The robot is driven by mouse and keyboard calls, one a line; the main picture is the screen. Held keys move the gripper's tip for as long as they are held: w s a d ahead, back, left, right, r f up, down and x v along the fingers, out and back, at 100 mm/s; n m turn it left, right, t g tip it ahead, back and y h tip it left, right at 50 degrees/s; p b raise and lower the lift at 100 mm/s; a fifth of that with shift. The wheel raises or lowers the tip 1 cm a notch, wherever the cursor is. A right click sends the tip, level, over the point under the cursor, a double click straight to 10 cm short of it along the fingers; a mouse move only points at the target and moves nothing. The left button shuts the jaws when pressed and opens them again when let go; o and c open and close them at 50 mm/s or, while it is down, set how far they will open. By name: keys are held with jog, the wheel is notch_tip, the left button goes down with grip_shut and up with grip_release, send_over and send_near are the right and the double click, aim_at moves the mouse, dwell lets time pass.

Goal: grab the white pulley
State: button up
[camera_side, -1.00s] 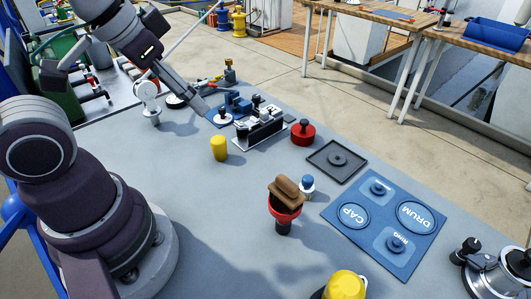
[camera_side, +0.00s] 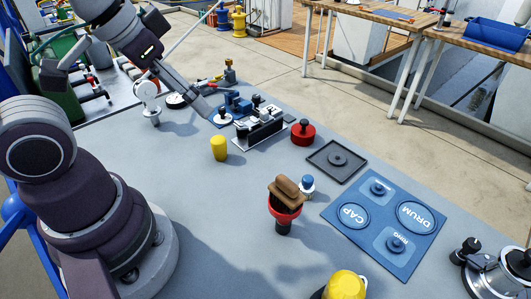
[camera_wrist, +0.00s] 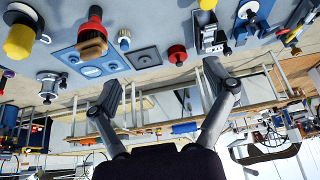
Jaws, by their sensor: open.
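A round white disc that looks like the white pulley (camera_side: 222,119) lies on a small blue plate beside the black-and-silver fixture. A like white disc (camera_wrist: 248,10) shows at the top right of the wrist view. A second white round part (camera_side: 147,90) stands upright on a small base farther left, and I cannot tell which is meant. My gripper (camera_side: 202,108) is close to the blue plate in the side view, seemingly above the table. In the wrist view my gripper (camera_wrist: 163,76) has its fingers wide apart with nothing between them.
A metal fixture (camera_side: 260,130), a red knob (camera_side: 303,133) and a yellow cylinder (camera_side: 219,148) stand near the plate. A dark square tray (camera_side: 337,161) and a blue labelled mat (camera_side: 385,225) lie to the right. A red winch-like part with a brush (camera_side: 285,205) stands in front.

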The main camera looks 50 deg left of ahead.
jog(key=n+g+y, duration=0.4)
jog(key=n+g, duration=0.5)
jog(key=n, duration=0.9)
send_near(146, 81)
notch_tip(146, 81, down, 2)
jog(key=x, duration=1)
jog(key=shift+s+a+f, duration=0.2)
jog(key=shift+s+a, duration=0.15)
jog(key=shift+a, duration=0.05)
jog(key=shift+c, duration=0.3)
jog(key=c, duration=1.3)
jog(key=shift+o, duration=0.2)
